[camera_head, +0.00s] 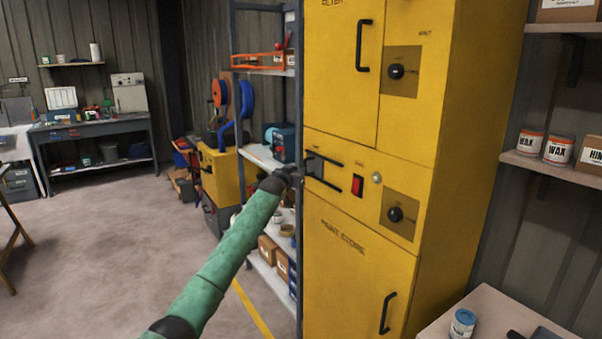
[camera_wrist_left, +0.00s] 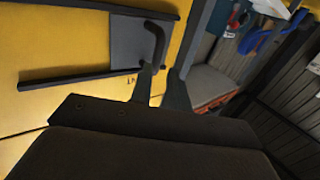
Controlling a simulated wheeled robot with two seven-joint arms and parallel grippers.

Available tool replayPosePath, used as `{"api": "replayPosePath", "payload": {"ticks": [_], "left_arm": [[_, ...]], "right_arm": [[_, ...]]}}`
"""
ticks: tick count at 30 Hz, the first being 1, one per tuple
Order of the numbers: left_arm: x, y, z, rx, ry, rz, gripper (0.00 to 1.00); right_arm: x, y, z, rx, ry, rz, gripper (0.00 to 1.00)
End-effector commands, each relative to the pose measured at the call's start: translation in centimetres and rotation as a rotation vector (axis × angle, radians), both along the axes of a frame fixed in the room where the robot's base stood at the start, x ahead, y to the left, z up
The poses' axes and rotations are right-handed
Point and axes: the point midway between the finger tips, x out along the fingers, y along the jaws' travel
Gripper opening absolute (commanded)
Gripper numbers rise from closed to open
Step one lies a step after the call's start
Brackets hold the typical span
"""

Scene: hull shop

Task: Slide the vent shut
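The vent is a dark sliding plate (camera_head: 314,166) between two dark horizontal rails on the yellow cabinet. The plate sits at the left end of the rails in the head view, with bare yellow panel to its right. In the left wrist view the plate (camera_wrist_left: 126,42) carries a dark bent handle (camera_wrist_left: 155,42). My left gripper (camera_head: 293,174) is at the cabinet's left edge, beside the plate. In the left wrist view its fingers (camera_wrist_left: 162,84) are apart, close to the handle's lower end; contact is unclear. My right gripper is not in view.
The yellow cabinet (camera_head: 345,225) has a red switch (camera_head: 357,186), black knobs and door handles nearby. A shelf rack (camera_head: 262,158) stands close on the left behind my arm. A table (camera_head: 488,307) with a small can is at lower right. Open floor lies left.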

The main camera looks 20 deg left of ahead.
Motion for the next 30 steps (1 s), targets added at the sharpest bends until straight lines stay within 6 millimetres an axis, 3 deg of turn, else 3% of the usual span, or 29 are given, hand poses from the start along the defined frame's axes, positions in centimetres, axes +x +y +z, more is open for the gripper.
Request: {"api": "replayPosePath", "payload": {"ticks": [7,22,30], "left_arm": [[-1.3,0.0,0.0,0.0,-0.001,0.0,0.18],[-1.4,0.0,0.1,0.005,-0.001,0.0,0.18],[-1.8,0.5,-2.0,0.087,0.138,0.033,0.18]], "right_arm": [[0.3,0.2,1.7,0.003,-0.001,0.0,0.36],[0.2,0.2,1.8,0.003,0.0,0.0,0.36],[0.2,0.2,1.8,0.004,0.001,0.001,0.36]]}}
